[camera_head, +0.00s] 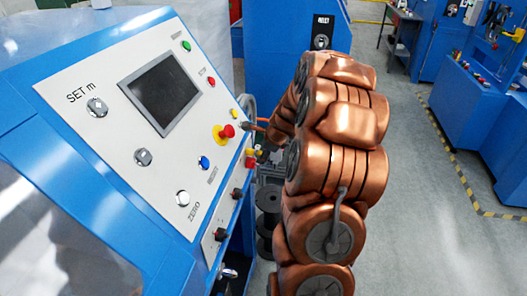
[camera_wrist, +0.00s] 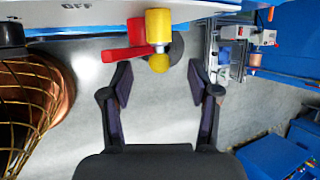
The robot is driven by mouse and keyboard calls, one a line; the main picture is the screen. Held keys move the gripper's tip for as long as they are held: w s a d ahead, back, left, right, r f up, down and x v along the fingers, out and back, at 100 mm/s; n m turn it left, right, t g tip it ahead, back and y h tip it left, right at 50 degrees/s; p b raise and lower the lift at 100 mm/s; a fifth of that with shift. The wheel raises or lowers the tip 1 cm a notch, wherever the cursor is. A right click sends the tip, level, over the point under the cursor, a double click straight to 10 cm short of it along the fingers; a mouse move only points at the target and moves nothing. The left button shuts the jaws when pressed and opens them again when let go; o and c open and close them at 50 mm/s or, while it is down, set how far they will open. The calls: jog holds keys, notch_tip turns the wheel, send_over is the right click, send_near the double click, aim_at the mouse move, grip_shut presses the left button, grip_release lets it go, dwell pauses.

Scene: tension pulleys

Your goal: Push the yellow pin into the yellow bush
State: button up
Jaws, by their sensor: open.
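In the wrist view, a yellow cylindrical bush (camera_wrist: 158,24) sticks out from the panel edge at the top centre. A yellow round-ended pin (camera_wrist: 158,63) is in line with it, and a short grey metal stem shows between them. My gripper (camera_wrist: 159,79) is open and empty, with one finger on each side of the pin's round end and a gap to both. In the head view, a small yellow part (camera_head: 251,152) with red beside it shows at the panel's right edge. My copper arm reaches there and my gripper is mostly hidden.
A red handle (camera_wrist: 124,53) lies just left of the bush, close to my left finger. A wire basket-like guard (camera_wrist: 30,105) is at the left. In the head view, the white control panel (camera_head: 120,150) slopes at left, and dark spools (camera_head: 268,200) stand below.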

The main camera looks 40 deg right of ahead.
jog(key=shift+r, duration=0.15)
notch_tip(320, 180, up, 8)
jog(key=s+a+p, duration=0.2)
jog(key=shift+a, duration=0.35)
dwell(0.7)
dwell(0.7)
